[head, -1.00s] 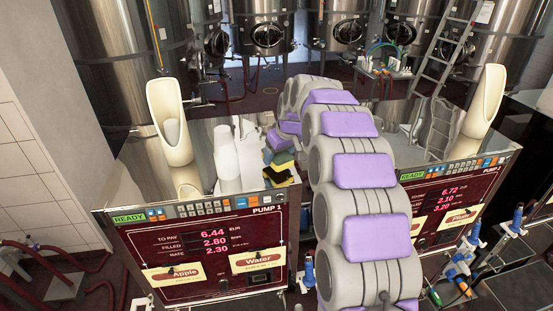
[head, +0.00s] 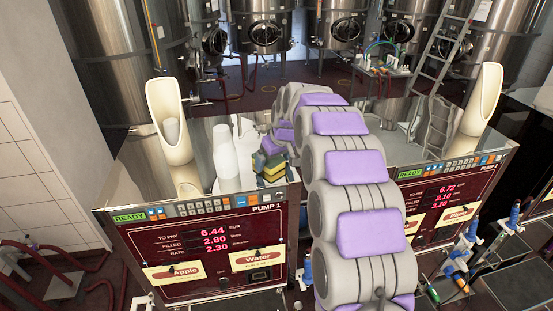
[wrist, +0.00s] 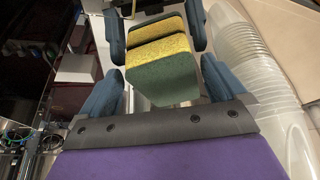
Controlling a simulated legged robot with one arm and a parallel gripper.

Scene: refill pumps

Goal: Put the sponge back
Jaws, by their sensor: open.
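Green-and-yellow sponges (head: 271,168) are on top of Pump 1 at its right front, beside white stacked cups. In the wrist view, a sponge (wrist: 162,78) with a green face and yellow top edge lies between my blue fingers, with another yellow-topped sponge (wrist: 157,27) just beyond it. My gripper (wrist: 158,60) is open around them, with gaps visible between the fingers and the sponges. In the head view my gripper (head: 268,148) is small and partly hidden behind my arm, so contact there cannot be told.
Stacked clear cups (wrist: 255,70) stand close on the right in the wrist view; they show as white cups (head: 226,158) in the head view. Cream spouts (head: 168,125) rise from the pumps. The top of Pump 1 (head: 205,140) has bare room behind the cups.

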